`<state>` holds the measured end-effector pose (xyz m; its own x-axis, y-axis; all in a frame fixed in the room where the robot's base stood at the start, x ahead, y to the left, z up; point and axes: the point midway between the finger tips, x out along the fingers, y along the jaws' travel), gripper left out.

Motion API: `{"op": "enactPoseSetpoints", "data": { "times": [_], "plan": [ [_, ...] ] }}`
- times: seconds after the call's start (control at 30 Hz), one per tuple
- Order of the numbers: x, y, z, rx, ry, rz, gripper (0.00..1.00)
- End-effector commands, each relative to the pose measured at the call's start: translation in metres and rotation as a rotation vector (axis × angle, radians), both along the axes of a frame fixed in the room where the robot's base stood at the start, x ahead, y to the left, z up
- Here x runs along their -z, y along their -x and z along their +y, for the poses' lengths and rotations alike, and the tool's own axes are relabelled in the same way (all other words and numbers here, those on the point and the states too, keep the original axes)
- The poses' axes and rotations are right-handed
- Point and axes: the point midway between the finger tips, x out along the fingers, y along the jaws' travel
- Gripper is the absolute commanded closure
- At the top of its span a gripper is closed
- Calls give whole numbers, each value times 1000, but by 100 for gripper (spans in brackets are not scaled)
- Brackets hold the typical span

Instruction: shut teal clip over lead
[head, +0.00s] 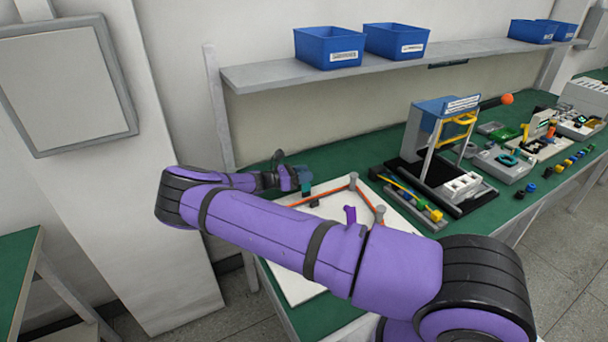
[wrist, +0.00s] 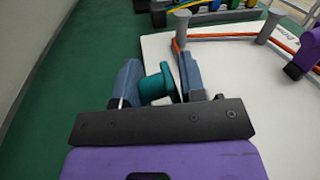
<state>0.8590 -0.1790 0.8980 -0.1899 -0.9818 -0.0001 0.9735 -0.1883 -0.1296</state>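The orange lead (wrist: 177,47) runs around a grey post and down toward the right finger. Whether it lies in the clip is hidden.
The white board (head: 292,287) lies on the green bench, with grey posts (head: 353,180) carrying the lead and a purple part (wrist: 305,48) on the right. A black and blue fixture (head: 440,150) stands farther right. Bare green bench (wrist: 80,60) lies left of the board. A shelf (head: 400,65) hangs above.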

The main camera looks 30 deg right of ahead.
Motion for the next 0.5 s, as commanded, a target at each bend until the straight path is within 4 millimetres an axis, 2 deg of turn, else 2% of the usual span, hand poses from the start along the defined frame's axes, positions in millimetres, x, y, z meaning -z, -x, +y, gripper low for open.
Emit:
{"op": "enactPoseSetpoints", "data": {
  "times": [0.03, 0.07, 0.5],
  "plan": [
    [0, 0, 0, 0, 0, 0, 94],
    [0, 0, 0, 0, 0, 0, 100],
    [0, 0, 0, 0, -1, -7, 100]
  ]
}}
